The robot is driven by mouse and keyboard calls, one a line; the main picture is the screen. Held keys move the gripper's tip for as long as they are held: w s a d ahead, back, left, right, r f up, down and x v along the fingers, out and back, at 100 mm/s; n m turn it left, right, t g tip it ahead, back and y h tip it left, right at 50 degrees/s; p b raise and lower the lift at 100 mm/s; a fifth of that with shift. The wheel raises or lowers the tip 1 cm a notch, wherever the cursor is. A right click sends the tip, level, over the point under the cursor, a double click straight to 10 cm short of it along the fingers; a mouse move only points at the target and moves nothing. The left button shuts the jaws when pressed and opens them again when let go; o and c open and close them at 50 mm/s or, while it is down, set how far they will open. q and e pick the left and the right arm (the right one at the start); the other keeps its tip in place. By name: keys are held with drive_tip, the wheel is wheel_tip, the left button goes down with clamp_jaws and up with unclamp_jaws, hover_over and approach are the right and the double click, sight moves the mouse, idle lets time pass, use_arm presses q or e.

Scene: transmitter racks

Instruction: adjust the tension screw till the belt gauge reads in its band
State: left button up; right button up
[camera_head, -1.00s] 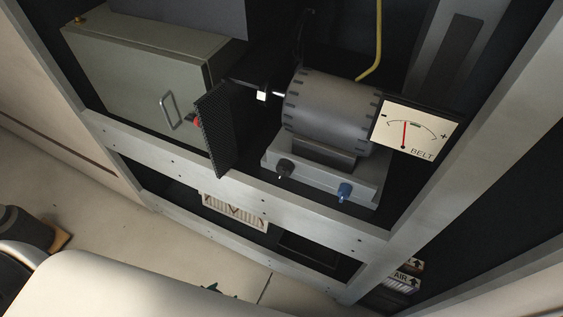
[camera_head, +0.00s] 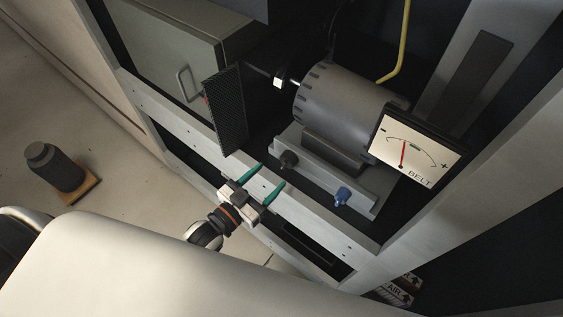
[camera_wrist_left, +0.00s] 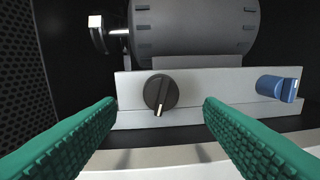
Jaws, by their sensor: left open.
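The belt gauge (camera_head: 430,160) has a pale face with a minus at left and a plus at right. Its red needle stands left of the short green band, on the minus side. The motor base (camera_head: 318,174) carries a black knob (camera_head: 289,159) and a blue knob (camera_head: 342,196); no label shows which is the tension screw. My left gripper (camera_head: 268,176) is open and empty in front of the base. In the left wrist view, the black knob (camera_wrist_left: 160,92) sits between the green fingers, beyond their tips, its white mark pointing down. The blue knob (camera_wrist_left: 278,87) is to the right.
A grey motor (camera_head: 340,112) sits on the base. A dark perforated guard (camera_head: 226,112) stands left of it. The rack's front rail (camera_head: 318,226) runs below the knobs, close to my gripper. A yellow cable (camera_head: 402,50) hangs behind. A dark cylinder (camera_head: 54,170) stands on the floor at left.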

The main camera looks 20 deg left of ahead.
sight(287, 161)
use_arm(q)
drive_tip(key=x, duration=0.6)
drive_tip(key=shift+c, duration=0.5)
drive_tip(key=c, duration=0.9)
